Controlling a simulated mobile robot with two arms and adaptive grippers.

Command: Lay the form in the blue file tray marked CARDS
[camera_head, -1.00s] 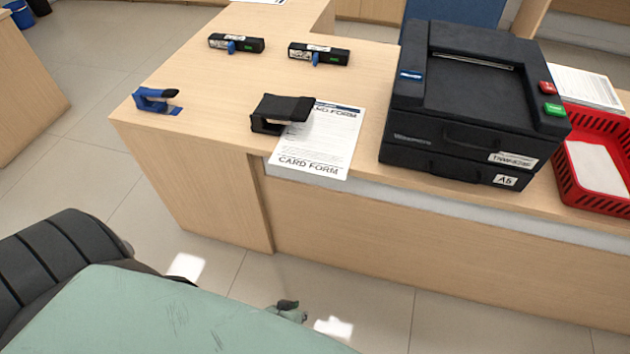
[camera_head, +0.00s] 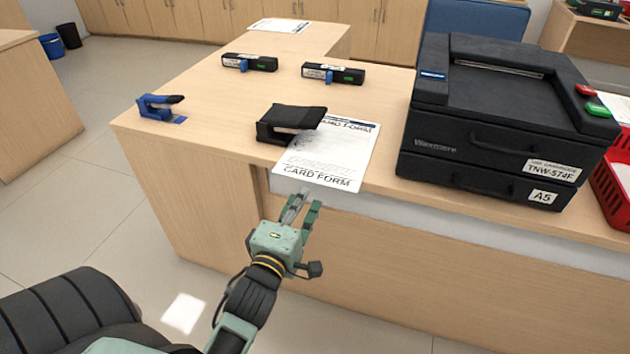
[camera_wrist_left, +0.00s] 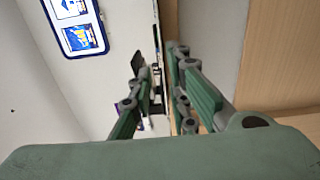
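The white card form (camera_head: 325,160) lies on the counter top in the head view. Its near edge, lettered CARD FORM, sticks out slightly past the counter's front edge. A black desk device (camera_head: 290,120) overlaps the form's left side in this view. My left gripper (camera_head: 311,197) is just in front of and below the form's near edge, fingers pointing towards it. In the left wrist view its two fingers (camera_wrist_left: 157,60) stand apart with nothing visibly held between them. My right gripper is not in view. No blue tray marked CARDS shows.
A black printer (camera_head: 490,120) stands right of the form, with a red tray (camera_head: 612,175) beyond it. A blue stapler (camera_head: 160,107) and two black stampers (camera_head: 249,63) (camera_head: 333,74) sit on the counter (camera_head: 215,110). Another paper (camera_head: 279,25) lies at the back.

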